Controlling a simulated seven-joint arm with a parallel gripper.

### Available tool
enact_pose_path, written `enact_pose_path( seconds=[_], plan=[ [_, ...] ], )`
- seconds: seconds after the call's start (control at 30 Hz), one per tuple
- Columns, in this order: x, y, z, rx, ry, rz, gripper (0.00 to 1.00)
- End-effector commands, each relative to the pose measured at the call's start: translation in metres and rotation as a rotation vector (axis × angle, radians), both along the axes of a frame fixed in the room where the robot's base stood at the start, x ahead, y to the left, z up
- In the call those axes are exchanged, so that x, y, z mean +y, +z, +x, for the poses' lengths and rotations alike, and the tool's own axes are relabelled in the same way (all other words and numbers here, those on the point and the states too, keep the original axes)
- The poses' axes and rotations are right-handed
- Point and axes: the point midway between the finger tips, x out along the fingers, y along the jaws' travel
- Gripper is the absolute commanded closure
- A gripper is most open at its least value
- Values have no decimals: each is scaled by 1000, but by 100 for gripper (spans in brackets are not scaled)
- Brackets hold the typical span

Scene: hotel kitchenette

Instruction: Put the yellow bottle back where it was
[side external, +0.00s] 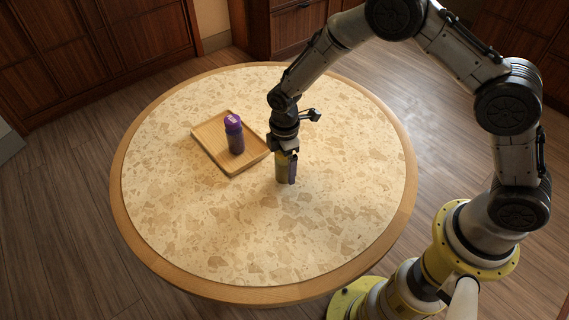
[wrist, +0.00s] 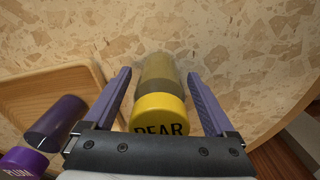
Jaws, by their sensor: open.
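The yellow bottle (wrist: 158,112), with a yellow cap lettered "PEAR", stands upright on the round table, to the right of the wooden tray. In the side external view its body (side external: 281,168) is partly hidden by my gripper (side external: 286,168). In the wrist view my gripper (wrist: 160,100) is open, with one finger on each side of the bottle and visible gaps between. The wooden tray (side external: 208,148) lies on the table; its corner also shows in the wrist view (wrist: 50,90).
A purple-capped bottle (side external: 235,138) stands on the tray; its cap reads "PLUM" in the wrist view (wrist: 22,163). The rest of the round table (side external: 220,230) is clear. Wooden cabinets (side external: 90,45) stand behind it.

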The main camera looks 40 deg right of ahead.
Motion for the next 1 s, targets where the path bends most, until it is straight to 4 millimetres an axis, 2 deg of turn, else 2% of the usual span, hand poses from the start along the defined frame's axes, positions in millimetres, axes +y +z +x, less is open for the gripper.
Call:
enact_pose_path(
  seconds=[0.17,0.4,0.6,0.8,1.0],
  plan=[
    [0,20,1,-4,0,1,10],
    [0,69,1,-6,0,2,10],
    [0,104,1,-3,0,1,10],
    [0,120,0,-2,0,0,10],
    [0,123,0,-1,-1,1,10]
  ],
)
